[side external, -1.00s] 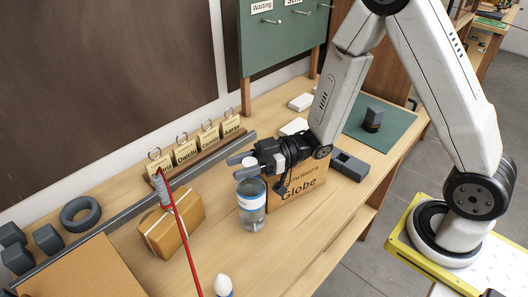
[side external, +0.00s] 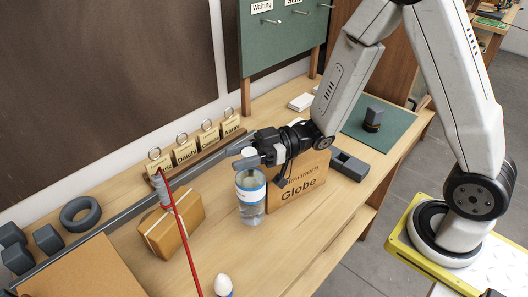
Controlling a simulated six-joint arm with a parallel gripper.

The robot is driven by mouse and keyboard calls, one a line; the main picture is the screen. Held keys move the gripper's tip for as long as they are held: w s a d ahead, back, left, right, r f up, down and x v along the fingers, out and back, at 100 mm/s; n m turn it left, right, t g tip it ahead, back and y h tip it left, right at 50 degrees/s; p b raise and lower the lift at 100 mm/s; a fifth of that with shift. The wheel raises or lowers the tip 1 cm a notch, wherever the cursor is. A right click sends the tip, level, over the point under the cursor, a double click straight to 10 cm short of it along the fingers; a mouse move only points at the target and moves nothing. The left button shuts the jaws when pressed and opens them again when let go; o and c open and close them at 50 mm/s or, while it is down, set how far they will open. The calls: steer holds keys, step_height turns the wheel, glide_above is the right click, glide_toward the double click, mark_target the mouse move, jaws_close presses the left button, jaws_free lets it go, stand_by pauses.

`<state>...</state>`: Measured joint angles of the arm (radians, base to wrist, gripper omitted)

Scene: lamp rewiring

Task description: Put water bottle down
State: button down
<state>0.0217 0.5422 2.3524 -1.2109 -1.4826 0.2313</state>
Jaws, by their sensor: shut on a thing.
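The clear water bottle (side external: 252,207) has a blue-and-white label and stands upright in front of the cardboard Globe box (side external: 301,180). My gripper (side external: 247,157) reaches in from the right and is shut on the bottle near its white cap. The dark fingers point left, one on either side of the bottle's top. The bottle's base is at or very close to the wooden table (side external: 225,250); I cannot tell whether it touches.
A strapped parcel (side external: 172,226) and a slanted red rod (side external: 184,238) are left of the bottle. A grey open holder (side external: 349,166) is right of the box. Name tags (side external: 186,154) stand behind. The table in front has free room around a small white-topped object (side external: 222,284).

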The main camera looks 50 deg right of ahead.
step_height(320, 180, up, 16)
steer(key=shift+f, duration=0.25)
stand_by(0.5)
steer(key=shift+w, duration=0.1)
stand_by(0.5)
